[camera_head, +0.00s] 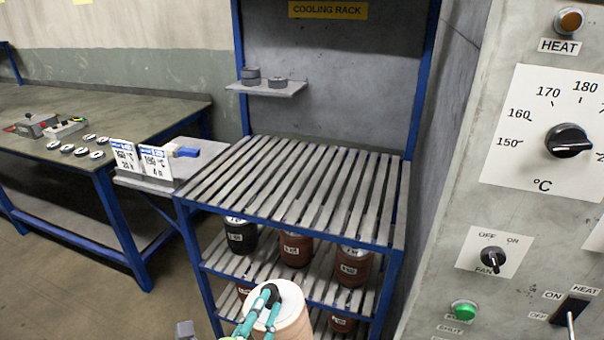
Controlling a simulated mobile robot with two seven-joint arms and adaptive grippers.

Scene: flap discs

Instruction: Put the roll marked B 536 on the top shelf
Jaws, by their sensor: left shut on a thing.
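My left gripper (268,297), with teal fingers, is shut on a pale peach roll (292,322) with a white top, at the bottom centre of the head view. The roll is in front of the lower part of the blue-framed cooling rack, and its lower part is cut off by the picture edge. No mark on it can be read. The rack's top slatted shelf (300,185) is bare. Below it stand a black roll (240,236) and two brown rolls (295,250) (353,268), with labels too small to read surely.
More brown rolls (342,323) stand on the lowest shelf, partly hidden. A small wall shelf (268,90) holds two grey pieces. A side table with two printed cards (140,158) adjoins the rack at left. A control panel (500,195) stands close at right.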

